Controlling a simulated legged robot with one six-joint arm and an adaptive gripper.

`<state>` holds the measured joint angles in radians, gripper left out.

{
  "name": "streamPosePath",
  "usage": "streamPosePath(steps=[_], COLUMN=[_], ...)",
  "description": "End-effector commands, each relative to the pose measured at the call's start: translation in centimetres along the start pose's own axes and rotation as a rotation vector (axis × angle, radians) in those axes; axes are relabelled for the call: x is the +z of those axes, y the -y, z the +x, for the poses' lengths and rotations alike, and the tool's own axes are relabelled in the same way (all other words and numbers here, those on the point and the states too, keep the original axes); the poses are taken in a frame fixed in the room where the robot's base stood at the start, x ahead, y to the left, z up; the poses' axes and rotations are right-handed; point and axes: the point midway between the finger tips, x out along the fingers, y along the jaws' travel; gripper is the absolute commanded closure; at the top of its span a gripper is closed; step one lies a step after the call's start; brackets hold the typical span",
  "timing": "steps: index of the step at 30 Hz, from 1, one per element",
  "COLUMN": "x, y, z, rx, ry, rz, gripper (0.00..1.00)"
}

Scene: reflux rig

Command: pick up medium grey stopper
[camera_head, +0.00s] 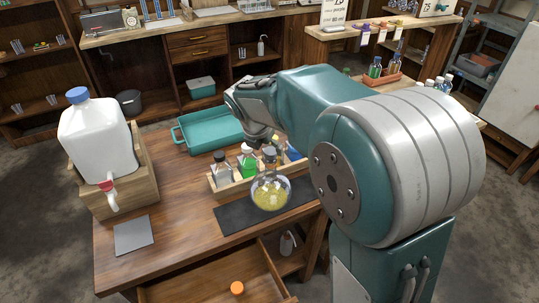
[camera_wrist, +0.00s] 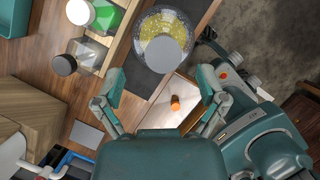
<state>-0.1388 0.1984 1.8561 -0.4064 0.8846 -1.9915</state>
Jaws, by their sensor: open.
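The grey stopper (camera_wrist: 167,58) shows in the wrist view as a plain round disc over the near part of a round glass flask (camera_wrist: 160,22) with yellow contents. In the head view the stopper (camera_head: 270,154) appears at the top of the flask (camera_head: 271,194), in front of the bottle rack. My gripper (camera_wrist: 161,84) is open in the wrist view, its two fingers wide apart, with nothing between them. The stopper lies just beyond the fingertips in that picture. In the head view my wrist hides most of the gripper.
A wooden rack (camera_head: 221,188) of bottles stands close behind the flask, beside a dark mat (camera_head: 238,217). A teal tray (camera_head: 183,139) is behind. A large white jug (camera_head: 97,138) stands at left. An open drawer (camera_head: 200,284) in front holds an orange-capped item (camera_head: 237,287).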

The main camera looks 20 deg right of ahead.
Motion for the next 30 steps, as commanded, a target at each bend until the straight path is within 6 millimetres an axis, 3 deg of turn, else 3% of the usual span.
streamPosePath(steps=[6, 14, 16, 19, 21, 30], x=[0.1, 0.0, 0.0, 0.0, 0.0, -0.1], y=[0.2, 0.0, 0.0, 0.0, 0.0, 0.0], z=[2.9, 3.1, 3.1, 3.1, 3.1, 3.1], rx=[-0.001, 0.0, 0.0, 0.0, 0.0, -0.001], ry=[-0.002, 0.0, 0.0, 0.0, -0.001, -0.002], rz=[0.003, 0.003, 0.002, 0.002, 0.002, 0.002], gripper=[0.09, 0.09, 0.41, 0.71, 0.77, 0.77])
